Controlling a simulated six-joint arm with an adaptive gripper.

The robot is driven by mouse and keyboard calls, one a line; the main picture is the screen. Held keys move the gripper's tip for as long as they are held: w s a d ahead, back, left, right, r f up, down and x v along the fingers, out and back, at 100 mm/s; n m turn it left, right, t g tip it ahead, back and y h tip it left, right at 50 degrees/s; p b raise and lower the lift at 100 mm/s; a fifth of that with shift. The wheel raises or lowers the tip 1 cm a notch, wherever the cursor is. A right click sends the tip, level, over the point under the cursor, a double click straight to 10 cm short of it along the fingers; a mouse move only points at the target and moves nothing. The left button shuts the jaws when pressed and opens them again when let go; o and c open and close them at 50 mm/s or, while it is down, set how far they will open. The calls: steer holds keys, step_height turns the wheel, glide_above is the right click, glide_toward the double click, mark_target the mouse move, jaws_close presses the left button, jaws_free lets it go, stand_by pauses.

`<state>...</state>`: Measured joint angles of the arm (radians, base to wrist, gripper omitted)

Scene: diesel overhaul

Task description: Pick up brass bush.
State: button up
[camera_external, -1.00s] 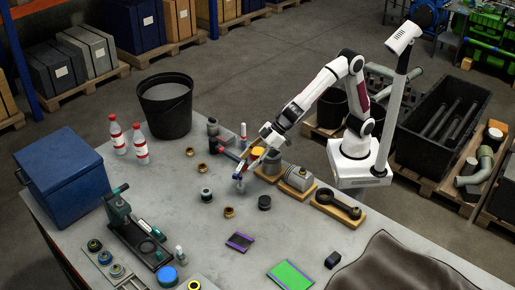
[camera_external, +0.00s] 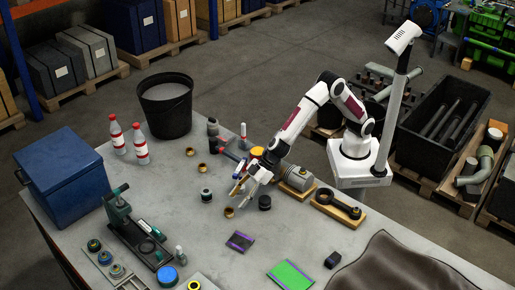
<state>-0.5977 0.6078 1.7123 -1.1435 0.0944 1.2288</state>
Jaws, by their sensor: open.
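Several small brass-coloured rings lie on the grey workbench (camera_external: 215,245). One brass bush (camera_external: 229,212) lies in the middle of the bench. Two similar brass rings, one farther back (camera_external: 190,152) and one beside it (camera_external: 202,167), lie near the black bucket. My gripper (camera_external: 237,190) is open, points down and to the left, and hangs just behind the middle brass bush. It looks apart from the bush. Nothing shows between its fingers, though they are small in this view.
A green press (camera_external: 132,225) stands left. The bench front has a purple-edged pad (camera_external: 240,241).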

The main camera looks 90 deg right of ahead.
mark_target(229, 209)
stand_by(0.4)
steer(key=shift+x, duration=1.3)
steer(key=shift+w+f, duration=0.15)
steer(key=shift+x, duration=2.45)
steer(key=shift+d, duration=0.15)
jaws_close()
